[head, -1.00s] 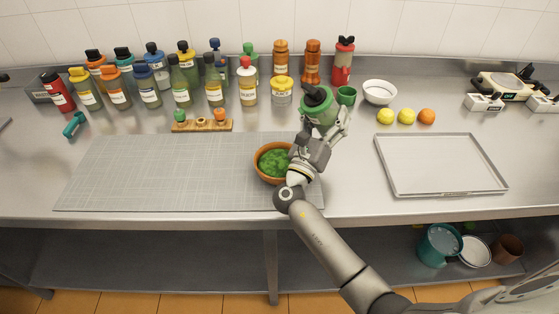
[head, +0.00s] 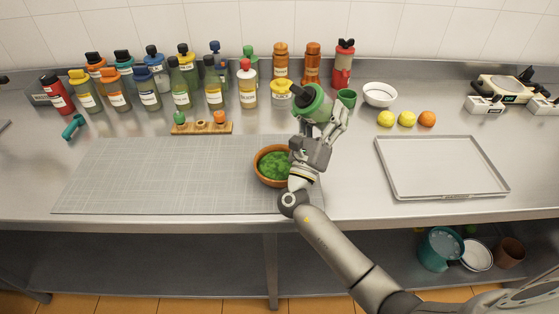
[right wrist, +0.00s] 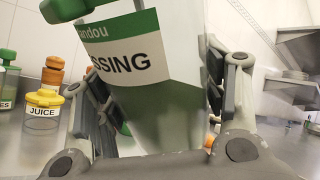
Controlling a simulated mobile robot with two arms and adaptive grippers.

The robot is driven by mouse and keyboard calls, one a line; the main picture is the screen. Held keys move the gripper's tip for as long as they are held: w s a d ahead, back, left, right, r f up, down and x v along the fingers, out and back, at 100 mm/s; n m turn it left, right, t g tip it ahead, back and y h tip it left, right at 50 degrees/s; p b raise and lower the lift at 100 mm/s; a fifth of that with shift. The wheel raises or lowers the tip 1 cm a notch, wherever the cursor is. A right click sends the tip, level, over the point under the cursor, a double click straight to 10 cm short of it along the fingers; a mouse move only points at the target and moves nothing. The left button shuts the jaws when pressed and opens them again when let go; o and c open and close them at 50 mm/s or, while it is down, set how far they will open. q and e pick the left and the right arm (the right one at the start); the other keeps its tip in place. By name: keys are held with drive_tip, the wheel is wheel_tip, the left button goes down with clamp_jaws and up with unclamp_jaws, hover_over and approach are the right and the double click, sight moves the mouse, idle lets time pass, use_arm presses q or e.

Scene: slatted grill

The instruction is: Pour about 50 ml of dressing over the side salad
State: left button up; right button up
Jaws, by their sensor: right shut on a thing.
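My right gripper (head: 322,131) is shut on the dressing bottle (head: 313,104), green with a dark spout. The bottle is held above the counter and tilted, its top leaning left. In the right wrist view the bottle (right wrist: 165,100) fills the space between the fingers, and its label ends in "SSING". The side salad (head: 273,165) is green, in a round brown bowl (head: 262,178) on the grey mat. The bottle is above and right of the bowl in the picture, and no stream of dressing shows. My left gripper is not in view.
Several labelled bottles stand along the back left, with a yellow-lidded juice jar (head: 281,94) behind my gripper. A green cup (head: 346,98), a white bowl (head: 380,93) and fruit (head: 406,118) stand right. An empty tray (head: 440,190) lies front right. The mat (head: 150,175) is clear left of the salad.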

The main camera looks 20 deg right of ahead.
drive_tip(key=shift+a+r+n+t, duration=0.1)
drive_tip(key=shift+r+n+t, duration=0.3)
drive_tip(key=shift+n+t, duration=0.1)
idle(0.5)
drive_tip(key=shift+r+n+t+y+b, duration=0.1)
drive_tip(key=shift+n+t+y+b, duration=0.3)
drive_tip(key=shift+n+t+y, duration=0.55)
idle(2.0)
drive_tip(key=shift+r+n+t, duration=0.15)
drive_tip(key=shift+n+t, duration=0.3)
drive_tip(key=shift+n, duration=0.3)
idle(0.5)
drive_tip(key=shift+f+m+g+h, duration=0.2)
drive_tip(key=shift+m+g+h, duration=0.25)
drive_tip(key=shift+m, duration=0.15)
drive_tip(key=m+g+h+p, duration=0.1)
drive_tip(key=m+g, duration=0.1)
drive_tip(key=m, duration=0.1)
drive_tip(key=shift+g, duration=0.35)
drive_tip(key=shift+f+m+g, duration=0.6)
drive_tip(key=shift+f+m, duration=0.1)
